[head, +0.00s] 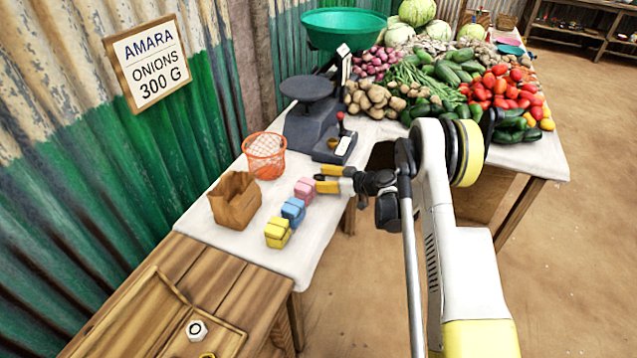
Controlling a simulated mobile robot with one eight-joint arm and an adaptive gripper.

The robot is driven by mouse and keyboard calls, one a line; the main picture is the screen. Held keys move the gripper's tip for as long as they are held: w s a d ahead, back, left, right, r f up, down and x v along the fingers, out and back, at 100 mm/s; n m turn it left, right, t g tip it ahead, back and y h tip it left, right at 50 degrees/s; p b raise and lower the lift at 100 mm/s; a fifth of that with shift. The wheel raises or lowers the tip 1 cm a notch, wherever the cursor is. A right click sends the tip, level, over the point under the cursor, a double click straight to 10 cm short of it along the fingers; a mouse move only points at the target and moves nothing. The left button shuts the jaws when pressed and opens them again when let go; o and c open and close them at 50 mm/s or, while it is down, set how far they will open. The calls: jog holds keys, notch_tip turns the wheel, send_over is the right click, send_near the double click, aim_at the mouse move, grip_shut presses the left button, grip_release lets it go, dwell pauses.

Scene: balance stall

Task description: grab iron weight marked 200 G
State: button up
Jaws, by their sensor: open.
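A light grey hexagonal weight (197,330) with a dark centre lies in the wooden tray (232,336) at the bottom left in the head view. Any marking on it is too small to read. A yellowish piece (207,355) near it is cut off by the bottom edge. My gripper (319,179) is open, its yellow fingers pointing left. It is above the white cloth, close to the pink block, far up and right of the weight. I cannot tell whether it touches that block.
Pink (305,191), blue (293,211) and yellow (278,233) blocks stand in a row. A brown paper bag (236,201), an orange basket (265,156) and a balance scale (310,118) stand near. Vegetables fill the far table. A sign (149,63) reads "AMARA ONIONS 300 G".

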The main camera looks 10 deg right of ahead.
jog(key=shift+r, duration=0.1)
grip_shut()
